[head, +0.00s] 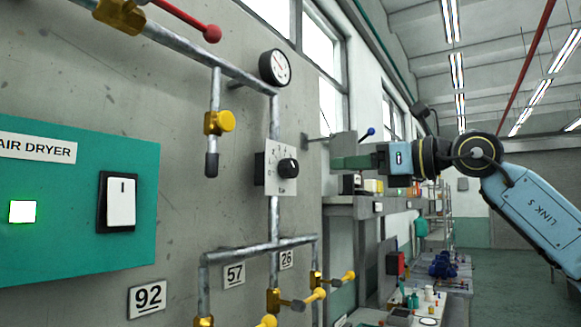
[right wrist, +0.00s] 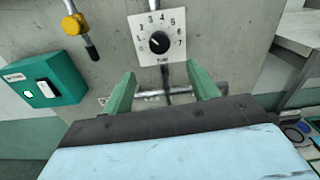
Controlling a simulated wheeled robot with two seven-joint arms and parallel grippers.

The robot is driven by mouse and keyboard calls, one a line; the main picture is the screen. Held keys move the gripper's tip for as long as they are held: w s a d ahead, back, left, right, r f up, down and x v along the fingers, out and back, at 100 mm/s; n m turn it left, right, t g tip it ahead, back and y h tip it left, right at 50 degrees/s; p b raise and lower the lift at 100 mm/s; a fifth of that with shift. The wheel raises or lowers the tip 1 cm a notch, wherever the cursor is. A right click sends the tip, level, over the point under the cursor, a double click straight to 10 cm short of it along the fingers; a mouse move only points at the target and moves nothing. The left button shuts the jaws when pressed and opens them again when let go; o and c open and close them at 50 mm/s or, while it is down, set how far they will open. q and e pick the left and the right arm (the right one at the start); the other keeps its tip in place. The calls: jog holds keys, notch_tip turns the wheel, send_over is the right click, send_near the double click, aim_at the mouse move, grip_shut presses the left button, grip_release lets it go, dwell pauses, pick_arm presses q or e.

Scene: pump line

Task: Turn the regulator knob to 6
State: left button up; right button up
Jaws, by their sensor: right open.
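The regulator knob (head: 288,168) is black and round and sits on a pale dial plate (head: 272,165) on a vertical pipe. In the right wrist view the knob (right wrist: 158,42) is face-on, and the plate (right wrist: 138,57) has numbers up to 7 around it. A small pale mark shows on the knob, but I cannot tell for sure which number it points to. My right gripper (head: 336,162) faces the knob from the right, apart from it. In the right wrist view its green fingers (right wrist: 160,72) are spread with nothing between them. My left gripper is not in view.
A gauge (head: 275,68) is above the knob and a yellow valve (head: 220,122) to its left. More yellow-handled valves (head: 318,295) are below. A green air dryer panel (head: 80,225) is at the left. A bench (right wrist: 300,35) is at the right in the wrist view.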

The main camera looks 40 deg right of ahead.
aim_at(295, 169)
jog(key=p+x, duration=0.6)
jog(key=x, duration=0.4)
jog(key=shift+w+a+p, duration=0.1)
jog(key=shift+w+p, duration=0.3)
jog(key=shift+w, duration=0.2)
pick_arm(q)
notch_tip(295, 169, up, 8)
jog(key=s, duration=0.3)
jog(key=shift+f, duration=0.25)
pick_arm(e)
jog(key=shift+w+a, duration=0.1)
jog(key=shift+w, duration=0.15)
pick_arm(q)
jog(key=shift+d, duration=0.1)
pick_arm(e)
jog(key=shift+f, duration=0.1)
jog(key=c, duration=1)
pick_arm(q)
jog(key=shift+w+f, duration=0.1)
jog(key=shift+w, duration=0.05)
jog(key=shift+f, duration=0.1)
